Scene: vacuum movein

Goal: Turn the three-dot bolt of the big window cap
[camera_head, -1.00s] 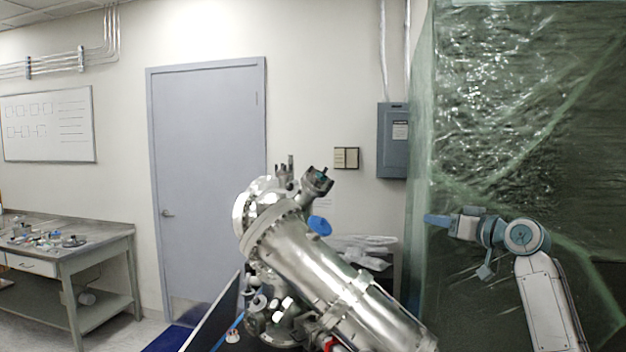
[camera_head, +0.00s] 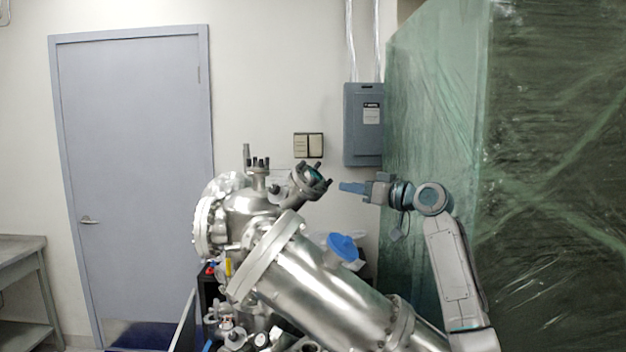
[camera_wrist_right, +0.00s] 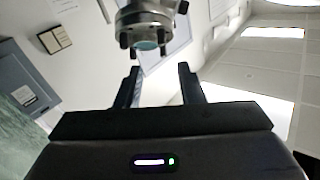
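A steel vacuum chamber (camera_head: 320,287) stands in the middle of the head view. A short tilted port with a teal window cap (camera_head: 312,178) rises from its upper right; dark bolts stick out around its rim. The cap (camera_wrist_right: 146,22) also shows at the top of the right wrist view, with several bolts and teal glass. Dot marks on the bolts are too small to read. My right gripper (camera_head: 351,187) points left at the cap, with a small gap visible. In the wrist view the right gripper (camera_wrist_right: 161,84) is open and empty, its fingers apart below the cap. My left gripper is out of view.
Upright bolts (camera_head: 258,162) stand on a port to the left. A grey electrical box (camera_head: 363,124) hangs on the back wall. Green plastic sheeting (camera_head: 440,100) stands behind my right arm.

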